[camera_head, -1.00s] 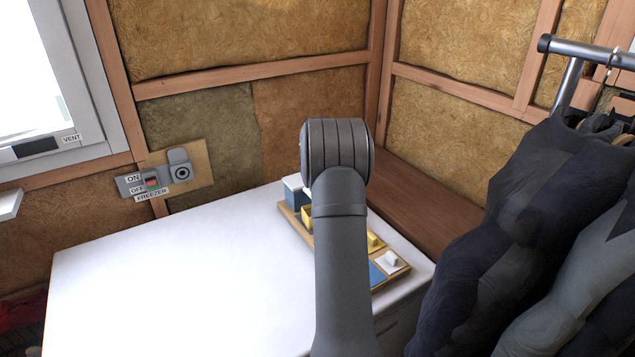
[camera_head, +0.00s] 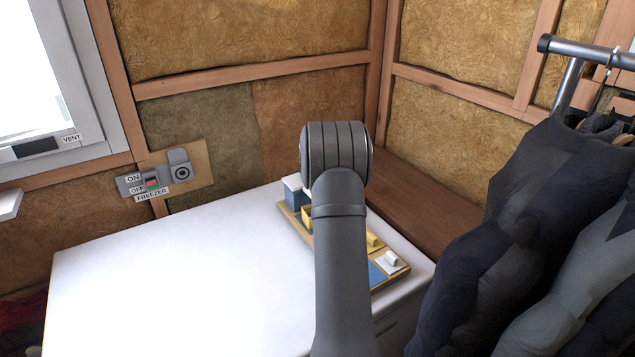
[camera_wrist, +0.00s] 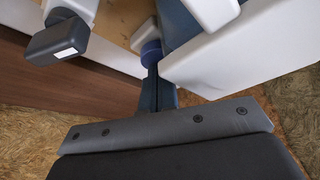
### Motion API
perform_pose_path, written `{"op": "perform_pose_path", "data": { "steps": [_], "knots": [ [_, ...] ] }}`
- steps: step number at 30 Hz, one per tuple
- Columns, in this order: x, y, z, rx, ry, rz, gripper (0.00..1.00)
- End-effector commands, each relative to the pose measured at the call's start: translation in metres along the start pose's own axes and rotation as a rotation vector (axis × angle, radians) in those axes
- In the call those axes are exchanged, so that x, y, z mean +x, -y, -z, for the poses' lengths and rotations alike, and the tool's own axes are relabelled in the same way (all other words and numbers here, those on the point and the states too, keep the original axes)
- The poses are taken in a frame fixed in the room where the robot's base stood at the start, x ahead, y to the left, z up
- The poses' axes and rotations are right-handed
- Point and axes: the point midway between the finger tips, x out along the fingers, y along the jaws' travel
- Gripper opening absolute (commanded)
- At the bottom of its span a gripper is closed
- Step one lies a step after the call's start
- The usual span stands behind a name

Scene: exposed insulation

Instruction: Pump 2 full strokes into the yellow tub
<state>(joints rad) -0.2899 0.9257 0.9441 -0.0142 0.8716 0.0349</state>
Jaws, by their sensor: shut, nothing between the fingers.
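A yellow box-like piece (camera_head: 307,214) shows left of my arm in the head view, and a second yellow piece (camera_head: 374,241) shows right of it. I cannot tell which is the tub. Both are on a wood-edged tray (camera_head: 298,229) and partly hidden by my arm. In the wrist view, my gripper (camera_wrist: 157,88) is shut, seen as a narrow dark piece with nothing held. A round blue piece (camera_wrist: 151,50) shows near its tip; a dark grey block with a white patch (camera_wrist: 57,41) is at the upper left. I cannot tell which part is the pump.
The tray sits near the right edge of a white freezer top (camera_head: 170,270). A blue box with a white top (camera_head: 294,189) stands at its far end, a white block (camera_head: 392,259) at its near end. Dark clothes (camera_head: 500,230) hang right. The left top is clear.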

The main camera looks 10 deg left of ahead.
Motion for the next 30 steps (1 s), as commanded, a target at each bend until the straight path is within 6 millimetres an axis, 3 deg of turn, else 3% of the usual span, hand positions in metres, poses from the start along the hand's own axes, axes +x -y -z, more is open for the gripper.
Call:
{"op": "perform_pose_path", "data": {
  "steps": [16, 30],
  "knots": [
    [-0.028, 0.000, 0.012, 0.000, 0.000, 0.000, 0.00],
    [-0.029, 0.000, 0.012, 0.000, 0.000, 0.000, 0.00]
  ]
}}
